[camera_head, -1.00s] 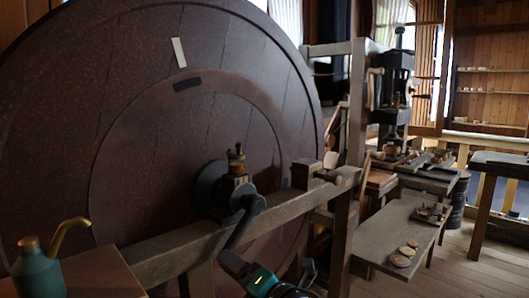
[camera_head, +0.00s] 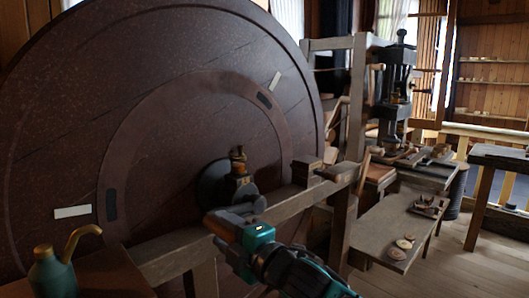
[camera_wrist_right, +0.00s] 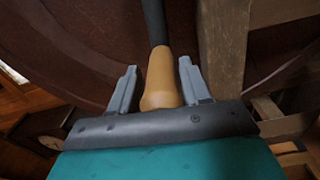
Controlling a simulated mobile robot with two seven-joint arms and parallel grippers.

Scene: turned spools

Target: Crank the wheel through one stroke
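The large dark brown wheel (camera_head: 150,125) fills the left and middle of the head view. A white tag (camera_head: 72,212) shows at its left and another tag (camera_head: 275,80) at its upper right. Its hub (camera_head: 213,182) sits above the wooden beam, with a dark crank at it. My right gripper (camera_head: 228,226) is at the tan wooden crank handle (camera_head: 220,226), in front of the beam. My left gripper is out of view.
A wooden beam (camera_head: 285,205) runs in front of the wheel. A teal oil can (camera_head: 52,274) stands at lower left. A press (camera_head: 395,85) and a low bench (camera_head: 375,235) with small discs (camera_head: 402,245) are at the right. Open floor lies further right.

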